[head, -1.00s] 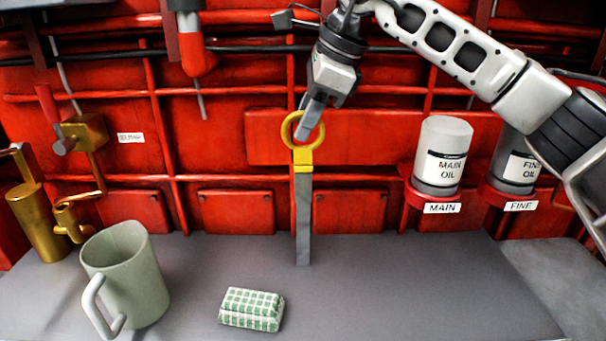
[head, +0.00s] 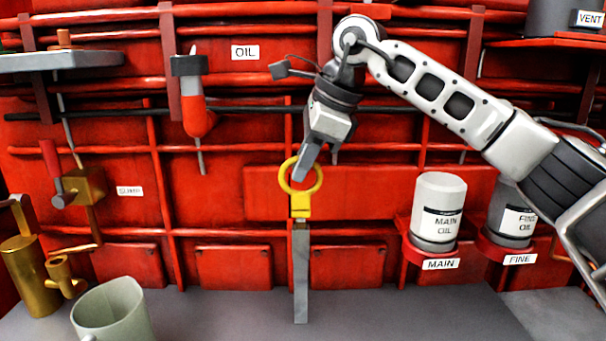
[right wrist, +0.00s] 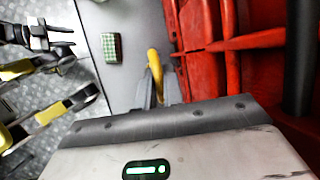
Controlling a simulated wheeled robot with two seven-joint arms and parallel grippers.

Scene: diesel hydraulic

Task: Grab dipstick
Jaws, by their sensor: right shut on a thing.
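The dipstick has a yellow ring handle (head: 301,205) above a long upright grey strip (head: 301,275). A short narrower grey piece shows between the yellow handle and the strip. My right gripper (head: 303,172) points down and is shut on the yellow ring. The right wrist view shows the yellow ring (right wrist: 154,62) between the grey fingertips (right wrist: 157,92). The strip's lower end overlaps the grey worktop in the head view; I cannot tell if it touches. I do not make out my left gripper.
A pale green mug (head: 112,315) stands at the lower left. A green checked block (right wrist: 111,48) lies on the worktop (head: 400,315). Brass fittings (head: 30,275) are at left. The red ribbed wall is behind.

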